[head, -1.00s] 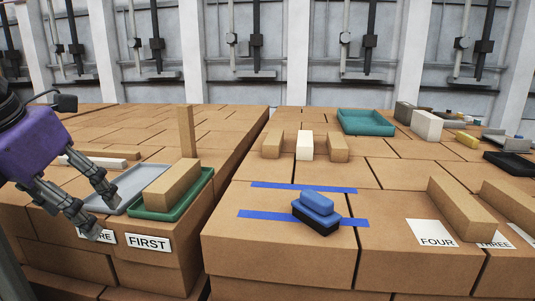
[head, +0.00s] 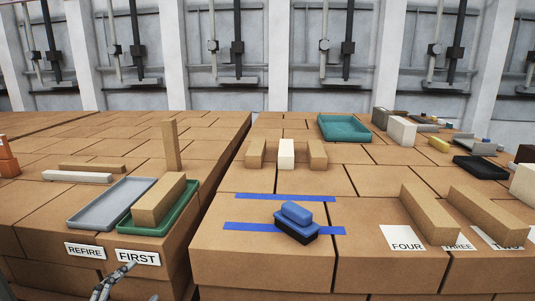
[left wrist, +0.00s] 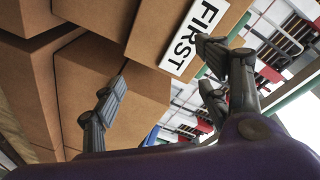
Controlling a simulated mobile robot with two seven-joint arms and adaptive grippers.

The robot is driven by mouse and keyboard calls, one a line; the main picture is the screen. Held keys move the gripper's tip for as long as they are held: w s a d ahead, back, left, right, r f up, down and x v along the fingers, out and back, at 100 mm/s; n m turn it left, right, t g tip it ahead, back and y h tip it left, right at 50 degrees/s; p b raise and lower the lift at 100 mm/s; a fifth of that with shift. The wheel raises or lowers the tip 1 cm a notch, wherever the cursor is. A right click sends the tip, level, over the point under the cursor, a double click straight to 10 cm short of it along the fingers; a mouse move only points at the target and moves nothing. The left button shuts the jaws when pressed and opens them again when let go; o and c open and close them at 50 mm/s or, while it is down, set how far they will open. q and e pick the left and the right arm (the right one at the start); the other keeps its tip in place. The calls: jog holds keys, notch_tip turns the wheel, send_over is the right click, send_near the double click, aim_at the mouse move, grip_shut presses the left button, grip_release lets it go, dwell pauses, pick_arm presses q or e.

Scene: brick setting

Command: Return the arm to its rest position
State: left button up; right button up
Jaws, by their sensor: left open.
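My left gripper (head: 118,284) shows at the bottom edge of the head view, in front of the brick stack and just below the FIRST label (head: 138,257). Most of it and its arm are cut off by the frame.
A green tray (head: 185,222) holding a tan brick (head: 158,200) and a grey tray (head: 85,216) sit on the left stack. A gap separates the stacks.

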pick_arm(q)
jog(key=s+d+f+n+g+y+p, duration=0.1)
jog(key=s+f+n+g+y, duration=0.2)
jog(key=s+f, duration=0.6)
jog(key=s+d+f+n+g+y+p, duration=0.15)
jog(key=s+f+n, duration=0.45)
jog(key=f, duration=0.6)
jog(key=s+d+f+n+g, duration=0.2)
jog(key=s+d+f, duration=0.1)
jog(key=s, duration=0.5)
jog(key=s+d+f+n+g+p, duration=0.1)
jog(key=s+d+f, duration=0.2)
jog(key=s, duration=0.6)
jog(key=shift+d+f+n+g+h, duration=0.15)
jog(key=shift+d+n+g+h, duration=0.25)
jog(key=shift+d, duration=0.8)
pick_arm(e)
jog(key=w+r+t, duration=0.1)
jog(key=w+r, duration=0.2)
jog(key=r, duration=0.2)
jog(key=shift+w, duration=0.3)
jog(key=shift+r, duration=0.1)
